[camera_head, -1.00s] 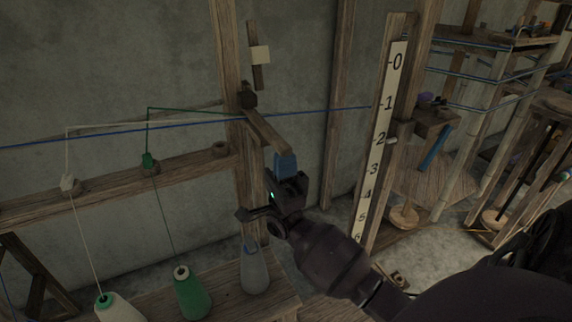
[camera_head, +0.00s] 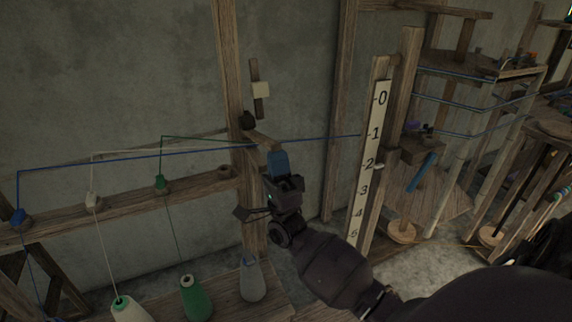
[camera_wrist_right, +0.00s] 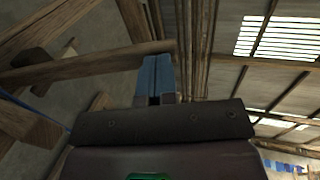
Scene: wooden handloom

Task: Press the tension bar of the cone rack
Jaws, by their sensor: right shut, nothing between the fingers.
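The cone rack has a wooden post (camera_head: 229,70) and a rail (camera_head: 125,203) on the left. A short wooden bar (camera_head: 262,139), which looks like the tension bar, juts from a dark pivot (camera_head: 246,120) on the post. My right gripper (camera_head: 278,158) is shut with nothing between its blue fingers, and its tips are at the bar's free end. In the right wrist view the bar (camera_wrist_right: 85,65) runs in from the left and ends at the fingertips (camera_wrist_right: 154,62). I cannot tell whether they touch. My left gripper is not in view.
White (camera_head: 127,308), green (camera_head: 195,298) and grey (camera_head: 252,282) cones stand below the rail. A blue yarn (camera_head: 318,139) runs past the bar to a post with a numbered scale (camera_head: 368,165). Wooden frames crowd the right.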

